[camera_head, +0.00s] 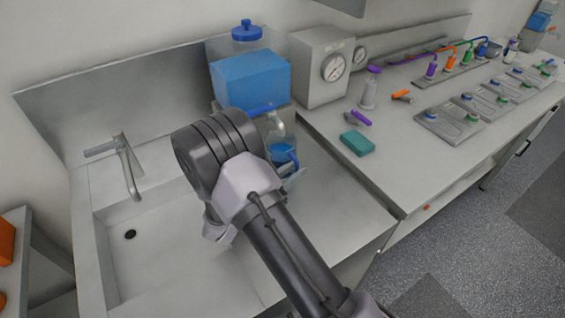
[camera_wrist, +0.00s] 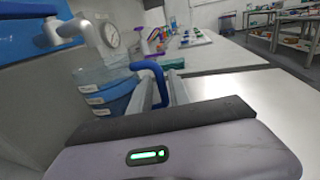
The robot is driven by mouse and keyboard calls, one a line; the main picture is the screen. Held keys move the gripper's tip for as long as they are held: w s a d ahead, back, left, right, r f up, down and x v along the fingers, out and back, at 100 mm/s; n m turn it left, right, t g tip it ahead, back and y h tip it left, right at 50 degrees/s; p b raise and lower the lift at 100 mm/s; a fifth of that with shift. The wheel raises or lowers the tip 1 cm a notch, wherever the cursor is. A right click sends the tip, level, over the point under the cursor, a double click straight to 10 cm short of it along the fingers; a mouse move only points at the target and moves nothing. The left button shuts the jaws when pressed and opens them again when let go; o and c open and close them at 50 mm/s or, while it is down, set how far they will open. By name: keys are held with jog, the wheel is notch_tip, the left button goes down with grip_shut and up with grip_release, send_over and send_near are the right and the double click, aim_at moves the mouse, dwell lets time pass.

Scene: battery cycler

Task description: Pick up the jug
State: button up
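The jug (camera_head: 285,140) is a clear vessel with blue liquid, standing upright under the tap of the blue tank. My wrist partly hides it in the head view. In the wrist view the jug (camera_wrist: 104,92) is on the left, with its blue handle (camera_wrist: 151,67) reaching right toward my fingers. My gripper (camera_wrist: 162,88) is open, one finger on each side of the handle's lower part. Gaps show beside the handle; contact cannot be made out. My arm hides most of the gripper in the head view.
The blue tank (camera_head: 250,80) with its tap (camera_head: 277,118) stands behind and above the jug. A sink (camera_head: 150,262) is to the left. A grey box with a dial (camera_head: 322,68) and a green block (camera_head: 356,142) are to the right. The front counter is clear.

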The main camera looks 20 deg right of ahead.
jog(key=b+x, duration=0.1)
jog(key=x, duration=0.3)
jog(key=shift+s+d, duration=0.1)
jog(key=shift+d, duration=0.05)
jog(key=shift+r, duration=0.15)
grip_shut()
dwell(1.0)
